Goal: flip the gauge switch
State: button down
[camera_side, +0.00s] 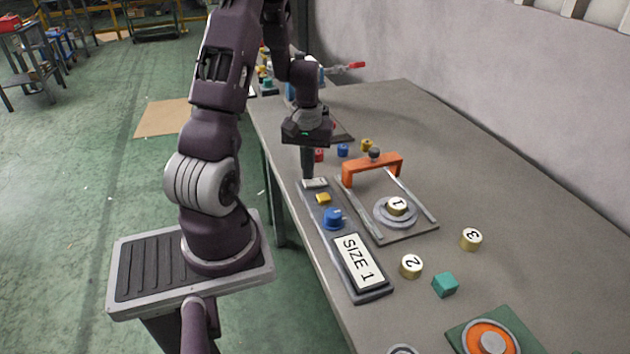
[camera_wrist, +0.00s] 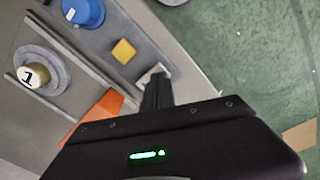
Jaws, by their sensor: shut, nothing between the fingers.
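A pale switch (camera_side: 315,183) sits at the far end of a grey panel (camera_side: 326,243) along the table's near-left edge. It shows partly behind my fingers in the wrist view (camera_wrist: 150,75). My gripper (camera_side: 308,177) points down with its fingers shut and empty, tips right at the switch; I cannot tell whether they touch it. My fingers also show in the wrist view (camera_wrist: 157,86). The panel also bears a yellow button (camera_side: 323,198), a blue knob (camera_side: 333,218) and a display (camera_side: 359,261) reading "SIZE 1".
Beside the panel stands a gauge with an orange bridge (camera_side: 372,168), rails and a round seat holding brass piece 1 (camera_side: 397,205). Brass pieces 2 (camera_side: 411,266) and 3 (camera_side: 471,239), a teal cube (camera_side: 445,285) and an orange disc (camera_side: 478,336) lie nearer the camera. The right side is clear.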

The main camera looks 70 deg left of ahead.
jog(key=shift+f, duration=0.8)
jog(key=shift+r, duration=3.55)
jog(key=w+d+r+m+t, duration=0.2)
jog(key=w+d+r+m, duration=0.15)
jog(key=d+r, duration=0.75)
jog(key=s+d+r+m+t, duration=0.1)
jog(key=s+d+r+m, duration=0.2)
jog(key=d, duration=0.5)
jog(key=s+d+r+m+t, duration=0.2)
jog(key=s+d+m, duration=0.3)
jog(key=s+d, duration=0.3)
jog(key=shift+s+r+t, duration=0.2)
jog(key=shift+r+t, duration=0.1)
jog(key=shift+r, duration=0.35)
